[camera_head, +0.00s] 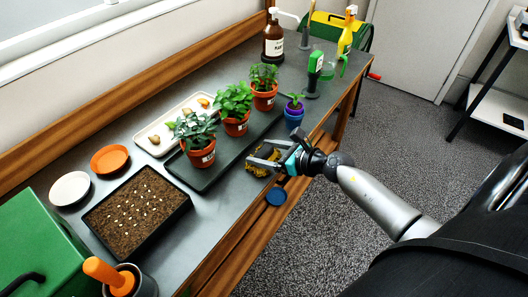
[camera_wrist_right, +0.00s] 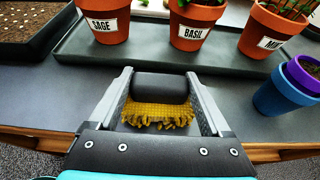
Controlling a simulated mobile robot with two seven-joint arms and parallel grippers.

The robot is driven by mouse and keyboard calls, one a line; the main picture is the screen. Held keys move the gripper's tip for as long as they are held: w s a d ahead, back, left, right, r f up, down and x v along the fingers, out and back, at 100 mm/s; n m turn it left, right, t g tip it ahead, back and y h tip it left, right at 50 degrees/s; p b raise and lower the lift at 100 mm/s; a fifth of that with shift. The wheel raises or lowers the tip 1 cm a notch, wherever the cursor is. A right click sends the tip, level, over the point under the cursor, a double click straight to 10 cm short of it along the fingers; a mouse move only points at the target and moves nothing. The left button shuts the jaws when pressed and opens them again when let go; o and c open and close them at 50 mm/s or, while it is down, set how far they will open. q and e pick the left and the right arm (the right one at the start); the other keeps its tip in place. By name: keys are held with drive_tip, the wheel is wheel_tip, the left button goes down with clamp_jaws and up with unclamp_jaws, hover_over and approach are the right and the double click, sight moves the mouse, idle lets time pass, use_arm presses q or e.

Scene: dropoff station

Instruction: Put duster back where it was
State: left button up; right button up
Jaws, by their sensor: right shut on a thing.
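The duster, with a yellow shaggy fringe (camera_head: 257,170) and a dark grey body, is between the fingers of my right gripper (camera_head: 262,155). In the right wrist view the duster (camera_wrist_right: 158,113) lies crosswise between the two jaws, and my right gripper (camera_wrist_right: 160,76) is shut on it. It is low over the front part of the grey table, beside the dark plant tray (camera_head: 207,179). I cannot tell whether the duster touches the tabletop. My left gripper is not in view.
Potted herbs labelled sage (camera_wrist_right: 104,27) and basil (camera_wrist_right: 190,31) stand on the tray just beyond the gripper. A blue pot (camera_head: 293,119) stands to its right, and a blue round item (camera_head: 276,197) is near the front edge. A seed tray (camera_head: 137,208) is at left.

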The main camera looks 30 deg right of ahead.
drive_tip(key=o, duration=1.1)
drive_tip(key=shift+f, duration=0.15)
drive_tip(key=shift+r, duration=0.2)
drive_tip(key=v, duration=1.2)
drive_tip(key=shift+p, duration=0.35)
